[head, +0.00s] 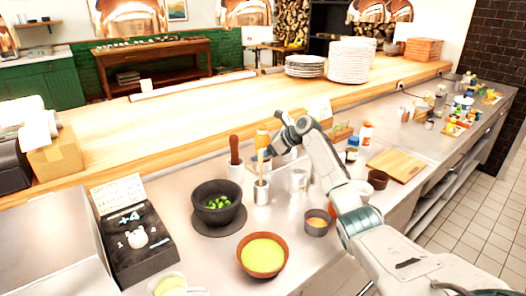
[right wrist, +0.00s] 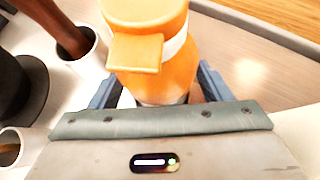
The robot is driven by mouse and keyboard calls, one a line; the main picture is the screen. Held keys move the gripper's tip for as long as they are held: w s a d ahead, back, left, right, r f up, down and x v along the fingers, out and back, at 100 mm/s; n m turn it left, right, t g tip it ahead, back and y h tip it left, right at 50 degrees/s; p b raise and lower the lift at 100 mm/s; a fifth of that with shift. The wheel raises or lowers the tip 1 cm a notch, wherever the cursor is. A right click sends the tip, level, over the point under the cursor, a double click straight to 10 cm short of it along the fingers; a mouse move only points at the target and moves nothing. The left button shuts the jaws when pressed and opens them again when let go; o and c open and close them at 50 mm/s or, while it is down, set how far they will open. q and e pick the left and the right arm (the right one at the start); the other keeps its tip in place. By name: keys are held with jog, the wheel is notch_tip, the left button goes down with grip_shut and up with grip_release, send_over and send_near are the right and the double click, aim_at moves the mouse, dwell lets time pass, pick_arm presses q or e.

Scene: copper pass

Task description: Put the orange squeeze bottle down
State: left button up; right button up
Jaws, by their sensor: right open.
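The orange squeeze bottle (head: 262,137) stands upright on the steel counter, close to the raised wooden ledge. In the right wrist view the bottle (right wrist: 150,75) fills the middle, with its orange cap towards the camera and a pale band below it. My right gripper (head: 268,153) reaches in from the right at the bottle. Its blue-grey fingers show on either side of the bottle and are open. The bottle's base is hidden behind the gripper. My left gripper is not in view.
A brown bowl (head: 263,256) is nearer. A cutting board (head: 396,164) lies to the right. Stacked plates (head: 348,62) stand on the ledge.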

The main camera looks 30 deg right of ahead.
jog(key=shift+s+d+r, duration=0.1)
jog(key=shift+r, duration=0.05)
pick_arm(q)
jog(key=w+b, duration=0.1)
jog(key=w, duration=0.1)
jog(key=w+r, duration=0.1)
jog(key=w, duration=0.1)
jog(key=shift+b, duration=0.35)
pick_arm(e)
jog(key=v, duration=1.1)
jog(key=shift+s+r, duration=0.25)
jog(key=shift+r, duration=0.05)
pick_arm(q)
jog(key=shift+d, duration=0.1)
pick_arm(e)
jog(key=shift+d, duration=0.1)
